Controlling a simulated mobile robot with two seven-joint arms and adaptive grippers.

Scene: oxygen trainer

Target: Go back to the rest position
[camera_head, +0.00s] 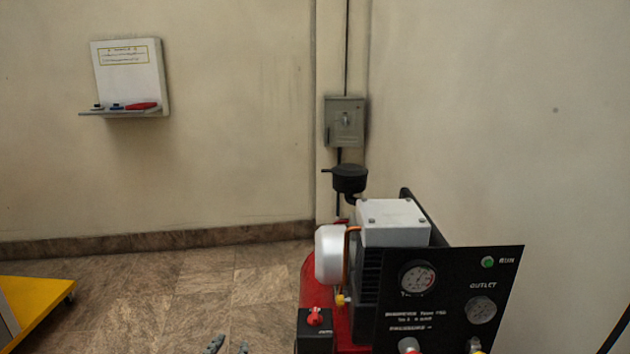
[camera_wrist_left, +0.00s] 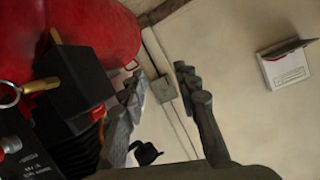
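My left gripper (camera_head: 229,346) just enters the bottom edge of the head view. Its two grey fingertips stand apart with nothing between them, left of the compressor unit. In the left wrist view the grey fingers are close to the camera and hold nothing. The compressor (camera_head: 393,222) has a red tank, a white-topped head and a black gauge panel (camera_head: 450,300). The red tank (camera_wrist_left: 90,28) also shows in the left wrist view, beside the gripper. My right gripper is in neither view.
A red knob (camera_head: 315,316) sits on a black box at the compressor's front left. A yellow platform (camera_head: 35,305) stands at the lower left. A whiteboard (camera_head: 130,75) and a grey switch box (camera_head: 345,122) hang on the walls.

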